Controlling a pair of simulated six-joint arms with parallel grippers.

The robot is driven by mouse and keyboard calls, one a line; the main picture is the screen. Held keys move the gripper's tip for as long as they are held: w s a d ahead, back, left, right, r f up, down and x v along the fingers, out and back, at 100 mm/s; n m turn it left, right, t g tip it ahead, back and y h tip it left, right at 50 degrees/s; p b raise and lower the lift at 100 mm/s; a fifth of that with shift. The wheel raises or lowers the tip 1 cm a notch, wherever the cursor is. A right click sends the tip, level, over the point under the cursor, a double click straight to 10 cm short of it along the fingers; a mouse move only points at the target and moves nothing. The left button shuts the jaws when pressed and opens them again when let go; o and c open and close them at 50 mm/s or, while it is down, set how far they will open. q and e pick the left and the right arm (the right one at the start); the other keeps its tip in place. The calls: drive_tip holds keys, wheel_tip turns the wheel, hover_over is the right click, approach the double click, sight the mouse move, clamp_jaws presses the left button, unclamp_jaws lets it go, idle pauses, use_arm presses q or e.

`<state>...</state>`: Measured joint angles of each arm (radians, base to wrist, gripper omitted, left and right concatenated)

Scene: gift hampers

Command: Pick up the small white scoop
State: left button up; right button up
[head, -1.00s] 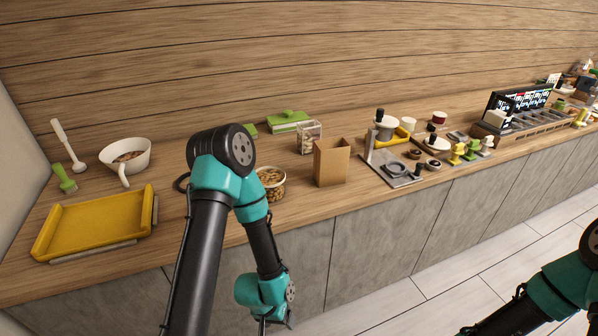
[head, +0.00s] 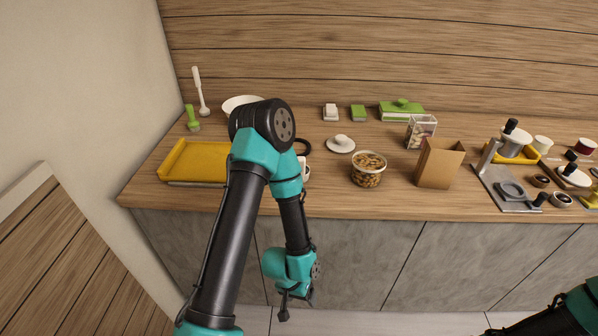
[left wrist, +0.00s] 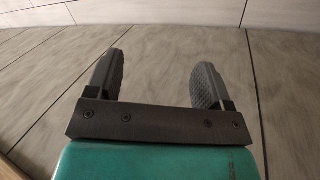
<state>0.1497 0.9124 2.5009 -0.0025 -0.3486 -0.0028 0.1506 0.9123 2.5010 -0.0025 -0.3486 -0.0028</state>
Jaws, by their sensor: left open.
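My left gripper (head: 284,309) hangs low in front of the cabinets, below the counter and far from the bowl. In the left wrist view its two fingers (left wrist: 162,78) are apart with nothing between them. My right gripper is out of view.
A yellow tray (head: 195,183) lies at the counter's left, beside a green-handled brush (head: 191,118). A tub of nuts (head: 368,170), a white lidded dish (head: 341,145), a clear box (head: 421,130) and a brown paper box (head: 439,164) stand to the right. A wall bounds the left.

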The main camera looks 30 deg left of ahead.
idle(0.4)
use_arm(q)
drive_tip(key=c, duration=0.4)
drive_tip(key=shift+w, duration=0.1)
drive_tip(key=shift+c, duration=0.2)
